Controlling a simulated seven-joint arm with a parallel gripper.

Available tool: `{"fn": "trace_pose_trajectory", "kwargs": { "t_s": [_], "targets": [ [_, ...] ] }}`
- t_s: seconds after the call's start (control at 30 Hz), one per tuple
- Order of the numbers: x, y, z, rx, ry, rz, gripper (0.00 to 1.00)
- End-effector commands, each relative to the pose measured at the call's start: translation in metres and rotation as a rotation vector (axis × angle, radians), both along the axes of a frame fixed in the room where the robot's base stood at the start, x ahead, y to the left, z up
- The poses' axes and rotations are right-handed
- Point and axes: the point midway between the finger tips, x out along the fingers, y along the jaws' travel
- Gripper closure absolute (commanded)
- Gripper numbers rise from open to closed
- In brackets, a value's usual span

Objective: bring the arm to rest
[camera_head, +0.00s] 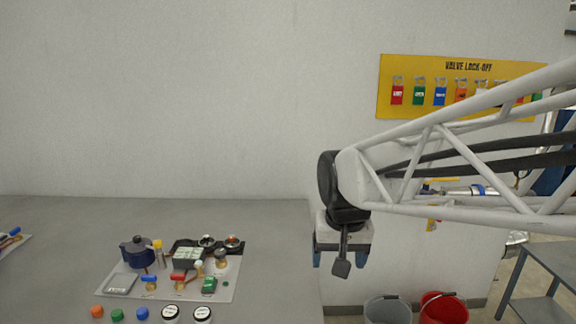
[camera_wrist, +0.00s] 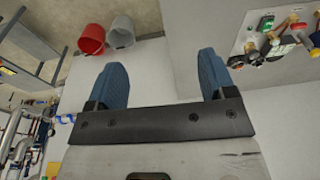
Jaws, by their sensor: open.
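My gripper (camera_head: 340,262) hangs at the end of my white lattice arm, right of the middle in the head view, over the right edge of the grey bench (camera_head: 285,280). In the wrist view my gripper (camera_wrist: 160,82) shows two blue fingers wide apart with nothing between them. The bench surface and floor lie beyond the fingers.
A light mat (camera_head: 235,280) on the bench holds a dark pot (camera_head: 137,252), valves and small parts. Coloured caps lie in front. A grey bucket (camera_head: 388,310) and a red bucket (camera_head: 443,308) stand on the floor. A yellow lock-off board (camera_head: 392,115) hangs on the wall.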

Motion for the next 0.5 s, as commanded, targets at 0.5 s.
{"fn": "trace_pose_trajectory", "kwargs": {
  "t_s": [0.5],
  "targets": [
    [-0.12,-0.075,-0.026,-0.025,-0.051,-0.008,0.23]
  ]
}}
